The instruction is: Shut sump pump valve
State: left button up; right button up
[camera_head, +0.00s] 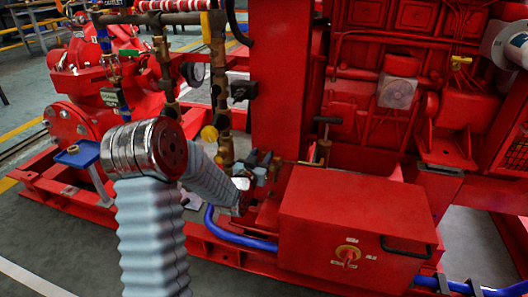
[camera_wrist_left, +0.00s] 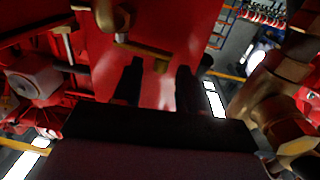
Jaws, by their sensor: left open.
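A small brass valve (camera_head: 324,150) with a flat handle (camera_head: 327,120) stands behind the red box, right of my left gripper. In the left wrist view, a brass valve fitting (camera_wrist_left: 112,18) with a flat brass-coloured lever (camera_wrist_left: 143,48) lies just beyond the fingertips, in front of a red panel. I cannot tell for certain that it is the same valve. My left gripper (camera_head: 268,160) is open, and its two dark fingers also show in the left wrist view (camera_wrist_left: 158,82). The lever looks apart from the fingers, with nothing between them. My right gripper is out of view.
Brass pipes (camera_head: 222,100) rise left of my left gripper and show close at right in the left wrist view (camera_wrist_left: 262,90). A blue hose (camera_head: 240,238) runs low along the red frame.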

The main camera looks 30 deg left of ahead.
pick_arm(q)
grip_shut()
jog(key=m+h+b, duration=0.1)
jog(key=h+b, duration=0.1)
jog(key=w+m+h+b, duration=0.1)
jog(key=h, duration=0.1)
jog(key=shift+a+m+b, duration=0.3)
jog(key=shift+a+b, duration=0.05)
jog(key=shift+a, duration=0.05)
grip_release()
jog(key=shift+s, duration=0.15)
